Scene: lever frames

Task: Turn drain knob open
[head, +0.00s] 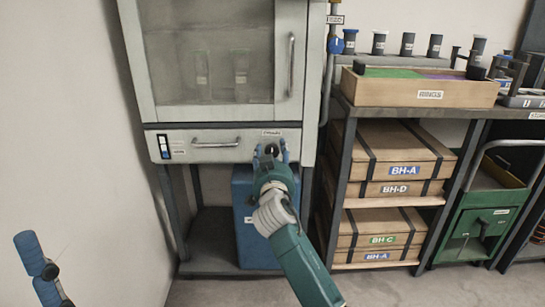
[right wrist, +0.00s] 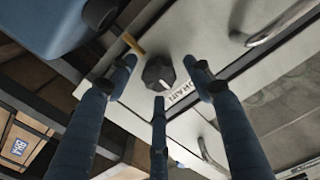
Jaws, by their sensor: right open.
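The drain knob (right wrist: 158,73) is dark and faceted with a pale pointer mark, on the light front panel of the cabinet (head: 215,145), beside a label that reads like DRAIN. In the head view the dark knob (head: 271,148) is partly hidden by my right gripper (head: 270,153). In the right wrist view the right gripper (right wrist: 159,77) is open, its blue fingers spread around the knob's outline with gaps showing. I cannot tell whether any finger touches it. My left gripper (head: 38,262) shows only in part at the lower left; its opening cannot be judged.
A cabinet drawer handle (head: 216,143) is left of the knob. A blue container (head: 245,215) stands below, behind my right arm. A shelf rack (head: 340,190) with wooden boxes (head: 405,150) is close on the right. A wall borders the left.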

